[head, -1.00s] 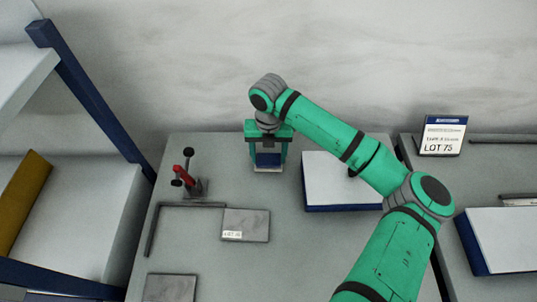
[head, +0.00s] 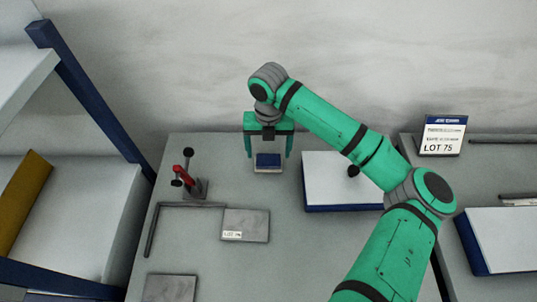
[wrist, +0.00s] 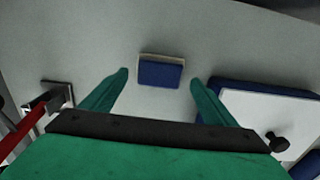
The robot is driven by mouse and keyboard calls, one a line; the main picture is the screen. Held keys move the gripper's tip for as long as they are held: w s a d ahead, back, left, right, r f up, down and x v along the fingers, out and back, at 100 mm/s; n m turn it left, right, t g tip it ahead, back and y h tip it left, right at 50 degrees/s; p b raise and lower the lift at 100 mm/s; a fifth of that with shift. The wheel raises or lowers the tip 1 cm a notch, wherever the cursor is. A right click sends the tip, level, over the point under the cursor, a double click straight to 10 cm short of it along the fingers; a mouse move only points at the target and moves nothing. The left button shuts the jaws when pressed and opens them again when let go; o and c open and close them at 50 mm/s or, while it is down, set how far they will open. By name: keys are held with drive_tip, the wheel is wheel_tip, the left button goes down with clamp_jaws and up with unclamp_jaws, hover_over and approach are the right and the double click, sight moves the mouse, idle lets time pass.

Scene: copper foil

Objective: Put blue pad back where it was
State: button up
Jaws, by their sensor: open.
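The blue pad (head: 268,160) rests on a small pale base on the grey table, near the table's back edge. In the wrist view the blue pad (wrist: 161,73) lies between and just beyond my fingertips. My gripper (head: 268,153) is open above the pad, one finger on each side, and not touching it as far as I can see. My gripper's fingers (wrist: 159,76) are spread wide and empty in the wrist view.
A white-topped blue block (head: 342,183) stands right of the pad. A red-handled clamp (head: 188,182) and an L-shaped dark bar (head: 152,228) lie left. A grey plate (head: 246,225) lies in front. Blue-framed shelving (head: 90,105) borders the left.

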sight(269, 159)
wheel_tip(269, 159, up, 9)
idle(0.3)
idle(0.5)
